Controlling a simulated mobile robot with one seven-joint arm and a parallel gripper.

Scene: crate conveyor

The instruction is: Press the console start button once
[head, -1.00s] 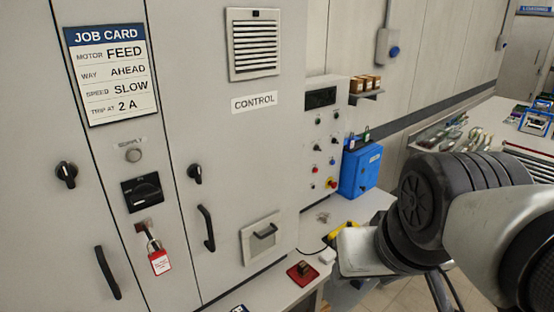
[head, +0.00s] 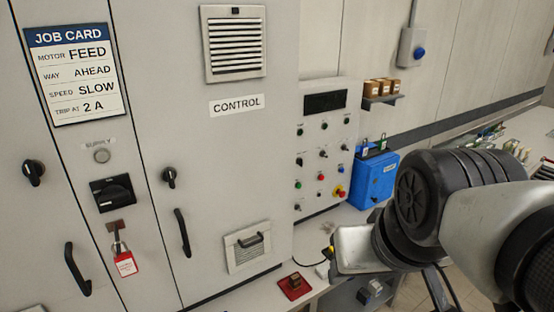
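The console (head: 325,150) is a light grey upright panel with a dark display, just right of the control cabinet. Its face carries rows of small knobs and buttons, with labels too small to read. A green button (head: 298,184) sits at its lower left, with a red button (head: 320,177) beside it. A red knob on yellow, like an emergency stop (head: 340,192), is at the lower right. I cannot tell for certain which is start. My gripper (head: 352,249) shows only as a pale grey body below the console, apart from its buttons; its fingers cannot be made out.
The control cabinet (head: 235,150) fills the left, with a job card (head: 72,72) and a red tag (head: 125,263). A blue box (head: 373,180) stands right of the console. A small red tray (head: 294,286) lies on the bench below. My arm covers the right.

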